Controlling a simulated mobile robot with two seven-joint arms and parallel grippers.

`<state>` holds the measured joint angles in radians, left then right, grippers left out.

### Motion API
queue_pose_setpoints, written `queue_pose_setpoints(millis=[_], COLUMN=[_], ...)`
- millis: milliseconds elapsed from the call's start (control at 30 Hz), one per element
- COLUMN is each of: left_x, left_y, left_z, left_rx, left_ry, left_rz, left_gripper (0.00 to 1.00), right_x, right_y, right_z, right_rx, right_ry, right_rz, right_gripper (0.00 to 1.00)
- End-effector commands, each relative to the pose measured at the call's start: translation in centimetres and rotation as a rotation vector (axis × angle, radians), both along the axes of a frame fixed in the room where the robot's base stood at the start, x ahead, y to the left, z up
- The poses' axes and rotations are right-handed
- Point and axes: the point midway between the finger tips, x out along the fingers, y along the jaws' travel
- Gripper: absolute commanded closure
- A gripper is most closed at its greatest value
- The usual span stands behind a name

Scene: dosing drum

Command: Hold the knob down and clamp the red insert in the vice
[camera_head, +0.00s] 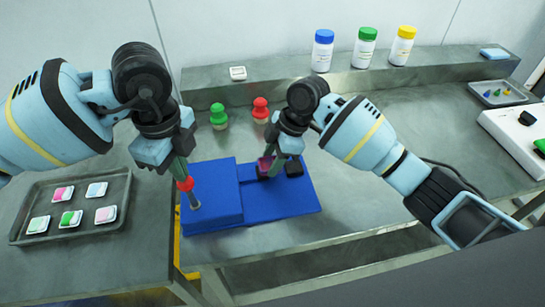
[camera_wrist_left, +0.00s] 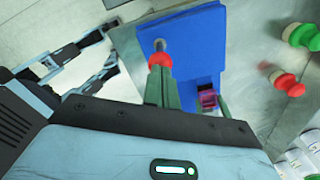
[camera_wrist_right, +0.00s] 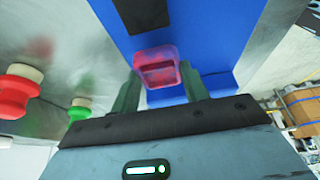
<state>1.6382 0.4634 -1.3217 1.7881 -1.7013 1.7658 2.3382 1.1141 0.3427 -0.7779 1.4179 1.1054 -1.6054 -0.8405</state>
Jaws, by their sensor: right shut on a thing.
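The blue vice fixture (camera_head: 218,195) stands on the table, with a raised block at left and a lower plate at right. A red knob (camera_head: 186,184) on a grey stem sits on the raised block. My left gripper (camera_head: 180,172) has its fingers together, tips against the knob; it also shows in the left wrist view (camera_wrist_left: 161,68). My right gripper (camera_wrist_right: 160,88) is shut on the pinkish-red insert (camera_wrist_right: 157,68) over the lower plate. Dark jaw blocks (camera_head: 293,168) are near it. I cannot tell whether the insert touches them.
A green peg (camera_head: 218,117) and a red peg (camera_head: 260,110) stand behind the fixture. A tray (camera_head: 72,206) with several coloured pieces lies at left. Capped bottles (camera_head: 366,47) stand on the back ledge. The table right of the fixture is mostly clear beneath my right arm.

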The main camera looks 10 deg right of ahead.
Motion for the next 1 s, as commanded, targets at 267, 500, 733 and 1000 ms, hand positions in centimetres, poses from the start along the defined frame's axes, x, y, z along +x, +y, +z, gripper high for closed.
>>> queue_pose_setpoints(millis=[267,500,733,1000], left_x=[0.0,0.0,0.0,0.0], left_y=[0.0,0.0,0.0,0.0], left_z=[-0.2,-1.0,-2.0,-3.7], left_rx=[0.0,0.001,0.002,0.002], left_ry=[0.001,0.002,0.004,0.005], left_rz=[0.0,0.0,0.001,0.0], left_gripper=[1.0,1.0,1.0,1.0], right_x=[0.0,0.0,0.0,0.0], right_y=[0.0,0.0,0.0,0.0], right_z=[0.0,0.0,0.0,-0.1], right_rx=[0.0,0.0,0.0,0.0], right_ry=[0.0,0.0,0.0,0.001], right_rz=[0.0,0.0,0.0,0.0], right_gripper=[0.77,0.77,0.77,0.77])
